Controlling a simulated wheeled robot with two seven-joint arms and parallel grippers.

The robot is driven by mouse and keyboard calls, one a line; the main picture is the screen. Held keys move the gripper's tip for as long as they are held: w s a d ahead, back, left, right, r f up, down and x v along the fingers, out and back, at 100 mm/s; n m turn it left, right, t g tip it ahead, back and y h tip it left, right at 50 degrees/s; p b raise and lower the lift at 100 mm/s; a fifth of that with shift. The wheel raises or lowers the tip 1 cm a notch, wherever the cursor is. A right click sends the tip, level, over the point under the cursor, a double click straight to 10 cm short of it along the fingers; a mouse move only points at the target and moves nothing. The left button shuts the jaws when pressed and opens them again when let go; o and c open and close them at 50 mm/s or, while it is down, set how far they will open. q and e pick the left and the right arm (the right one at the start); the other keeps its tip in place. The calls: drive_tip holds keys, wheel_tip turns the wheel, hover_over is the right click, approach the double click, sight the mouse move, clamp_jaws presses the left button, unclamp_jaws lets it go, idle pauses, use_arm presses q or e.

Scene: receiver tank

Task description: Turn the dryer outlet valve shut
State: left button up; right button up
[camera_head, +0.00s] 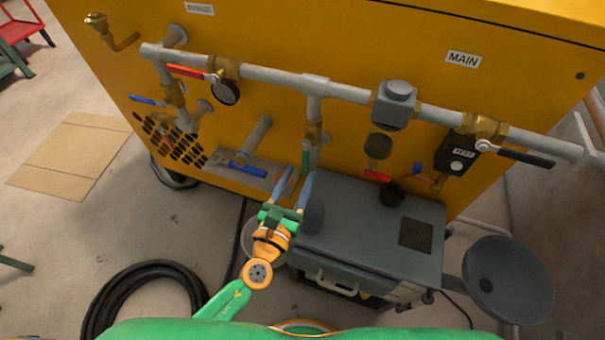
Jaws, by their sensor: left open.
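Several lever valves sit on the grey pipework in front of the yellow cabinet; I cannot tell for sure which is the dryer outlet valve. A green-handled valve (306,160) hangs on the middle drop pipe, its lever pointing down along the pipe. My left gripper (297,180) is open, its two blue fingers pointing up just below this green lever; whether they touch it is unclear. A red-handled valve (190,71) is at upper left, its lever along the pipe. A black-handled valve (520,156) is at right, under the MAIN label (463,59). My right gripper is out of view.
Blue levers (147,101) and (245,169) sit at left, and a red lever (377,175) right of centre. A grey box unit (370,235) stands right of my gripper. A coiled black hose (145,292) and flat cardboard (75,155) lie on the floor.

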use_arm(q)
drive_tip(key=x, duration=0.3)
clamp_jaws()
drive_tip(key=shift+s, duration=0.1)
idle(1.3)
